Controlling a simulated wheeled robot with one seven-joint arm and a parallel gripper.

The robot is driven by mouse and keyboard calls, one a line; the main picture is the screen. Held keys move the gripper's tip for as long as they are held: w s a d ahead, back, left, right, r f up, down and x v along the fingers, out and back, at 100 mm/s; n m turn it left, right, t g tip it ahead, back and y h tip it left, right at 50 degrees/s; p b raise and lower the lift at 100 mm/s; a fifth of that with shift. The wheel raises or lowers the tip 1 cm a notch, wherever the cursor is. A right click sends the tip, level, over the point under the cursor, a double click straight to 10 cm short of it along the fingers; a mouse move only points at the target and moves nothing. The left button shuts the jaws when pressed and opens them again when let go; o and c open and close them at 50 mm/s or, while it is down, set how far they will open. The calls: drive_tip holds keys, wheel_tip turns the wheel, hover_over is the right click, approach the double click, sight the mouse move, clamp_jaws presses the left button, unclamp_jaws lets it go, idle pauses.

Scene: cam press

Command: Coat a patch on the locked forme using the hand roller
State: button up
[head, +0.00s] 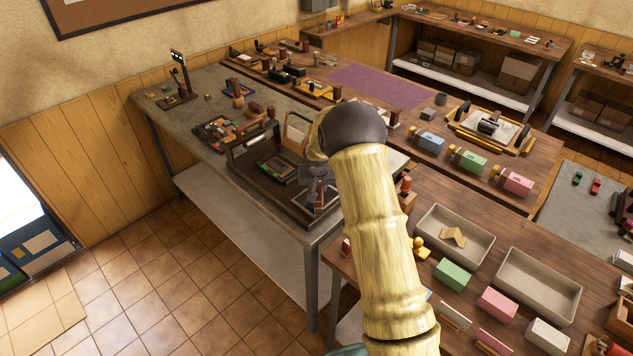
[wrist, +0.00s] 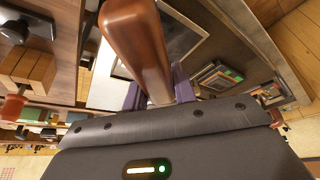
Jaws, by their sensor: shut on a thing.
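My gripper (wrist: 158,98) is shut on the brown wooden handle (wrist: 138,45), which appears to be the hand roller's. The roller's drum is not clear in either view. In the head view my gripper (head: 318,178) is over the near end of a dark tray on the grey bench, above a framed flat piece (head: 308,205) that it partly covers. That frame also shows behind the handle in the wrist view (wrist: 203,22). A smaller dark frame holding coloured blocks, perhaps the locked forme (head: 278,168), lies farther along the tray, apart from my gripper; the wrist view shows it too (wrist: 218,78).
The dark tray (head: 243,163) has a raised wall. A cluster of small tools (head: 228,130) lies behind it. At right, a wooden table holds two grey bins (head: 455,235) and several coloured boxes (head: 497,303). Tiled floor (head: 190,285) is clear at left.

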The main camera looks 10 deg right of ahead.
drive_tip(key=shift+f+b, duration=1.45)
drive_tip(key=shift+f, duration=1.5)
drive_tip(key=shift+s+f+b, duration=0.1)
drive_tip(key=shift+f+b, duration=0.45)
idle(0.9)
drive_tip(key=shift+r+p, duration=1.8)
drive_tip(key=shift+r, duration=1.75)
